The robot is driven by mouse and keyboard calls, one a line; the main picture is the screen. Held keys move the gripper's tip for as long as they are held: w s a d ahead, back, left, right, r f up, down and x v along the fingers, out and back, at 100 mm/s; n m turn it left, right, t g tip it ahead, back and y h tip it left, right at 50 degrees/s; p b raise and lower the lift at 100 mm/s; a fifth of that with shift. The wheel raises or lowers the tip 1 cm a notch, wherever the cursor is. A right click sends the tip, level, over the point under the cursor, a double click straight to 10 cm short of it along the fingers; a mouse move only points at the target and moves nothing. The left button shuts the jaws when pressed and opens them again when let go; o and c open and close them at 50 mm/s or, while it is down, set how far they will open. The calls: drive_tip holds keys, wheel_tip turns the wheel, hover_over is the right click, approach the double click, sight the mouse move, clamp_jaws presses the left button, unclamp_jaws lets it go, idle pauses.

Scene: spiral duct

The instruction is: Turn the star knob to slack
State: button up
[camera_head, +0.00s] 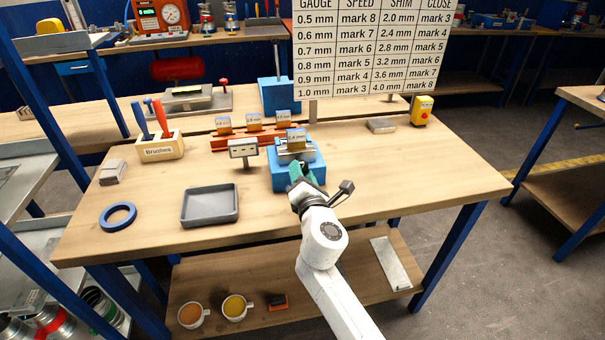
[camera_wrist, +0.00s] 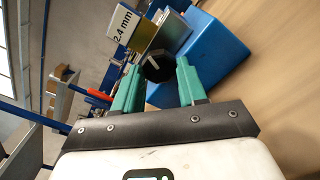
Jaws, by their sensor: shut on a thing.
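The star knob (camera_wrist: 158,69) is black with a pale line on its face, and it shows between my fingers in the wrist view. My gripper (camera_wrist: 160,74) has green fingers, one on each side of the knob, and is shut on it. In the head view my gripper (camera_head: 303,178) reaches the front of a blue block (camera_head: 281,180) with a metal device (camera_head: 295,152) on top. My fingers hide the knob there. A tag reading 2.4 mm (camera_wrist: 122,24) stands by the device in the wrist view.
A small display on a stand (camera_head: 243,149) is just left of the blue block. A grey tray (camera_head: 210,220), a blue ring (camera_head: 118,231) and a Brushes holder (camera_head: 160,151) lie further left. A chart board (camera_head: 375,60) stands behind. The bench's right side is mostly clear.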

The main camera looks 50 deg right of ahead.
drive_tip(key=shift+a+f, duration=0.1)
drive_tip(key=o, duration=1.1)
drive_tip(key=shift+c, duration=0.2)
drive_tip(key=b+v, duration=0.1)
drive_tip(key=v, duration=0.9)
drive_tip(key=shift+s+a, duration=0.25)
drive_tip(key=shift+s, duration=0.1)
